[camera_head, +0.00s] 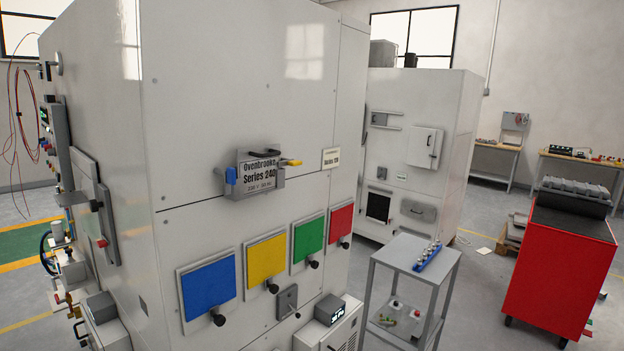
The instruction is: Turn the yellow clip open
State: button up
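The yellow clip (291,162) sticks out sideways at the right end of a grey holder (262,188) on the white cabinet's front. A blue clip (231,175) stands upright at the holder's left end. Between them is a plate (259,172) reading "Ovenbrooke Series 240". A dark handle (265,153) shows just above the plate. My gripper is not in view.
Blue (208,290), yellow (266,258), green (308,238) and red (341,221) panels with black knobs line the cabinet below the holder. A grey trolley (416,255) and a red tool cabinet (560,265) stand right. Floor between them is clear.

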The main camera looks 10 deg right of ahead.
aim_at(291, 162)
jog(key=z, duration=0.65)
jog(key=i, duration=2.05)
jog(key=u, duration=0.65)
